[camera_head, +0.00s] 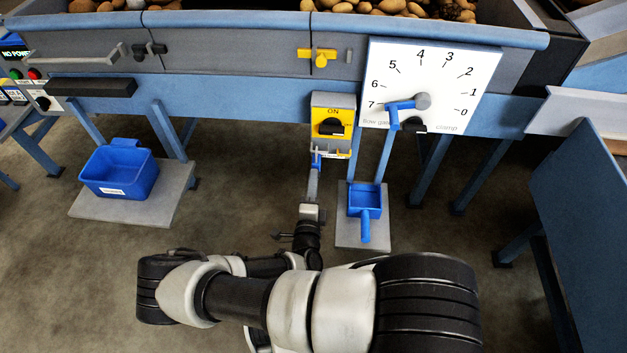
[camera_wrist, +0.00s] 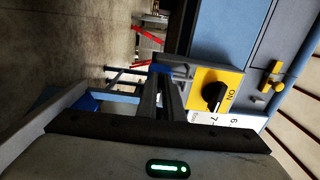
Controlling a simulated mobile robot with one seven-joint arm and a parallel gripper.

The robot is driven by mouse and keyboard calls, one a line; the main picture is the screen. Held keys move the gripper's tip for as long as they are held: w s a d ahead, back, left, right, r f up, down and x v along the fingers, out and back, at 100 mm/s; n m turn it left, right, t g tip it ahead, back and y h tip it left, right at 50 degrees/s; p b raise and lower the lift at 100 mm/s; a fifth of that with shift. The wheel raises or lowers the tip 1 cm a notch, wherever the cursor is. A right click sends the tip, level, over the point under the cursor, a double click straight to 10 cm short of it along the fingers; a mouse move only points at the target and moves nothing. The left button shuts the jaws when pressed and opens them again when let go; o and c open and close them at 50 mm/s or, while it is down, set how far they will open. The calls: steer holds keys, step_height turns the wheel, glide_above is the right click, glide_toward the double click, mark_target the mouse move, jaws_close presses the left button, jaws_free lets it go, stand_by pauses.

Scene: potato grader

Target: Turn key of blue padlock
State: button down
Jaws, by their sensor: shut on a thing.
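The blue padlock (camera_head: 316,160) hangs at the grey hasp under the yellow switch box, at the middle of the head view. In the wrist view it is a small blue patch (camera_wrist: 160,68) at the fingertips. My gripper (camera_head: 313,178) reaches up from below, with its tips right under the padlock's body. In the wrist view my gripper (camera_wrist: 170,82) has its fingers close together, shut on the padlock's key. The key itself is hidden between the fingers, so I cannot tell how far it is turned.
The yellow switch box (camera_head: 333,118) has a black knob and reads ON. A white dial board (camera_head: 430,85) with a blue pointer is to its right. A blue scoop bin (camera_head: 365,200) stands close to the arm's right, and a blue tub (camera_head: 120,172) is at left.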

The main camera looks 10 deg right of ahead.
stand_by(0.4)
steer(key=c, duration=1.9)
jaws_free()
steer(key=shift+s, duration=0.1)
steer(key=p+v, duration=0.1)
steer(key=v, duration=1.6)
steer(key=shift+s+r, duration=0.1)
